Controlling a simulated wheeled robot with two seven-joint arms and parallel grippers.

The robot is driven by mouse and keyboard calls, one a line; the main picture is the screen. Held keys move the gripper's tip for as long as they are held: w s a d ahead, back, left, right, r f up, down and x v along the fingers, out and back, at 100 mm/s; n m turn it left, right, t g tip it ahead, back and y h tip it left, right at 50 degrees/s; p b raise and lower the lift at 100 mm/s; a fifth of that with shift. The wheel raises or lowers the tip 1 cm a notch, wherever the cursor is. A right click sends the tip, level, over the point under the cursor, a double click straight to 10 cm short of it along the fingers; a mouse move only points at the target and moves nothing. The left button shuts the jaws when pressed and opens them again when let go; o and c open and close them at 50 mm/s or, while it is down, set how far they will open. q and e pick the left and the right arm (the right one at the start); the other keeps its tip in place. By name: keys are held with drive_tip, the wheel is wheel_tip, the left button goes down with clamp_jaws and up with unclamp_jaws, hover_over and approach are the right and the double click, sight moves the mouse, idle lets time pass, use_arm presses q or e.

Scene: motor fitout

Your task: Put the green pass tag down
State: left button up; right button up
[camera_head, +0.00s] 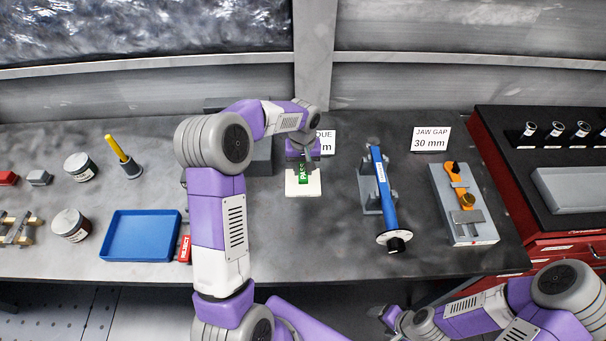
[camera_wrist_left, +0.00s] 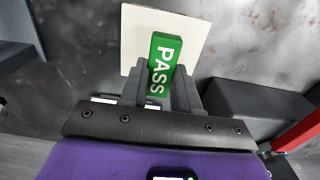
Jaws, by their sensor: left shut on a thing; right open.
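The green pass tag (camera_head: 303,175) has white PASS lettering and stands out over a white square plate (camera_head: 309,188) at the back middle of the bench. My left gripper (camera_wrist_left: 160,92) is shut on the tag (camera_wrist_left: 164,62), with the tag's far end over the white plate (camera_wrist_left: 134,30) in the left wrist view. I cannot tell whether the tag touches the plate. My right gripper (camera_head: 382,318) is open and low at the front, off the bench edge and away from the tag.
A blue tray (camera_head: 142,236) and a red reject tag (camera_head: 184,249) are at left. A red cabinet (camera_head: 508,190) stands at the right.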

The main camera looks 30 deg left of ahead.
sight(303, 170)
use_arm(q)
drive_tip(key=shift+f, duration=1.55)
drive_tip(key=shift+f, duration=0.15)
drive_tip(key=o, duration=1)
drive_tip(key=shift+r, duration=0.35)
wheel_tip(303, 170, up, 12)
drive_tip(key=shift+f+p, duration=0.15)
drive_tip(key=shift+p, duration=0.5)
